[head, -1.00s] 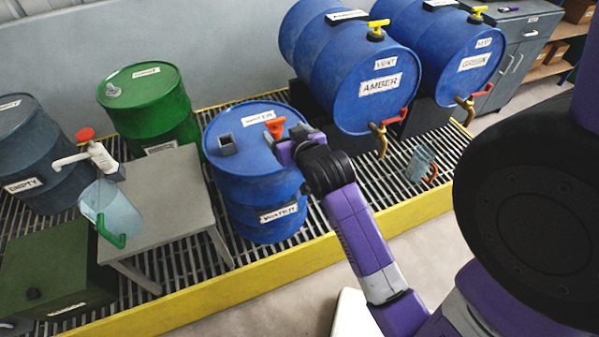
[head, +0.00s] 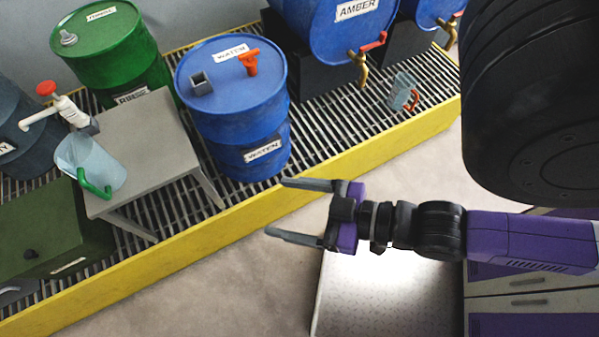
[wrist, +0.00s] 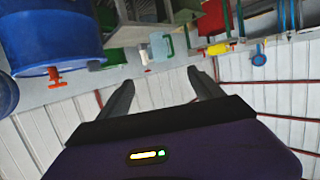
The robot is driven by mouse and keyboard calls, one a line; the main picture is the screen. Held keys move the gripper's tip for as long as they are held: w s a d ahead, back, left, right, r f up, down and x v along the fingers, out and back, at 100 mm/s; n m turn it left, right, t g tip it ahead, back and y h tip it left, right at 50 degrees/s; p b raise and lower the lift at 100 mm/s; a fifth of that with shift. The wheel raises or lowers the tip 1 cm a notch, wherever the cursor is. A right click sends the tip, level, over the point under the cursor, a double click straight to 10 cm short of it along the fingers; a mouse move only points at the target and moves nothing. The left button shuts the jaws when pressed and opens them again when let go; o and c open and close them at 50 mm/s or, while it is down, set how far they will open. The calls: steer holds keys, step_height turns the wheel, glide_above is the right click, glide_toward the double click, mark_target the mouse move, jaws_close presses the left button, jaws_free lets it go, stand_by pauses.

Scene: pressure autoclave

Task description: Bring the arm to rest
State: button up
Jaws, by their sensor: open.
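My gripper (head: 276,208) is open and empty in the head view. Its two fingers point left, and it hangs in front of the yellow edge of the grating, apart from everything around it. My purple and black arm stretches in from the right. In the wrist view my gripper (wrist: 166,84) also shows open, with nothing between the fingers.
The blue water drum (head: 228,120) with an orange tap stands on the grating (head: 330,115). A grey table (head: 150,140) holds a clear jug (head: 90,160) with a green handle. The amber drum (head: 325,35) is behind. Pale floor (head: 240,260) is free in front.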

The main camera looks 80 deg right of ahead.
steer(key=shift+s+a+r+n+y, duration=0.2)
steer(key=shift+s+a+r+y, duration=0.15)
steer(key=shift+s, duration=0.2)
steer(key=shift+s+a+r+n+y, duration=0.15)
steer(key=shift+s+a+r+n, duration=0.05)
steer(key=shift+s+r, duration=0.3)
